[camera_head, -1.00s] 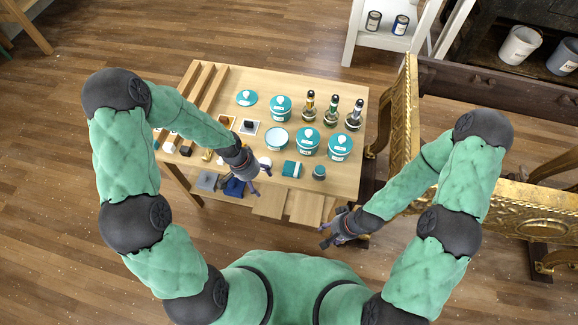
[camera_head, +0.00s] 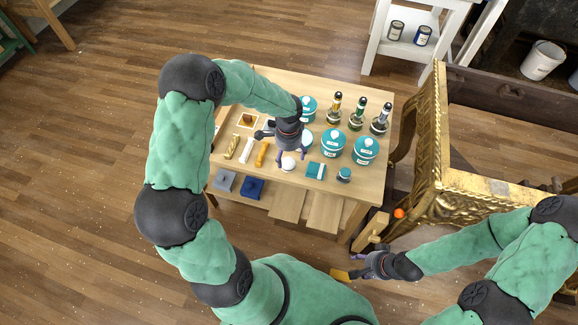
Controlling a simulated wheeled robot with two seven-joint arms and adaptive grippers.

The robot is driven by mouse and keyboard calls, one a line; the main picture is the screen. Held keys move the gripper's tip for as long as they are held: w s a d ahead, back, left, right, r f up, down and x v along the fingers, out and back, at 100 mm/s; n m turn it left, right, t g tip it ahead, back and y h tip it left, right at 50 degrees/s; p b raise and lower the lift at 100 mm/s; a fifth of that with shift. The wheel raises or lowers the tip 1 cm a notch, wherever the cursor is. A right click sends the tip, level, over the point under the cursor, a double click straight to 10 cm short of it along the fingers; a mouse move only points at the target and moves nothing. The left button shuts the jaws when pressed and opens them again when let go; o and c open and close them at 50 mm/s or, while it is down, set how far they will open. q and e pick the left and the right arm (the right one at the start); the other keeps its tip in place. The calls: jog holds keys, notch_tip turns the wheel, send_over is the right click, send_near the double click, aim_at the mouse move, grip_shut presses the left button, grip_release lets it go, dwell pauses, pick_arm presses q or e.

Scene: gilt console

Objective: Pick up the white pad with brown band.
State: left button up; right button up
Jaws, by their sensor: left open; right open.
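A small white rounded thing (camera_head: 288,163) lies near the front of the wooden table, partly hidden by my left gripper; it may be the pad, but I cannot make out a brown band. A flat white piece with a brown-orange middle (camera_head: 246,121) lies further left and back. My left gripper (camera_head: 291,156) is open and points down over the white rounded thing, its fingertips close to it; I cannot tell if they touch. My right gripper (camera_head: 362,268) is open and empty, low in front of the table's right side.
A teal block with a white band (camera_head: 316,170) and a small teal jar (camera_head: 343,174) stand just right. Teal tubs (camera_head: 332,146) and dark-capped bottles (camera_head: 357,115) stand behind. Several sticks (camera_head: 246,149) lie left. A gilt console (camera_head: 432,140) stands right of the table (camera_head: 371,182).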

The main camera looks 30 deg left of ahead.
aim_at(288, 162)
pick_arm(q)
jog(key=shift+s+f+b, duration=0.1)
jog(key=shift+f+b, duration=1.4)
jog(key=shift+f, duration=1.25)
jog(key=shift+r, duration=0.1)
jog(key=c, duration=1)
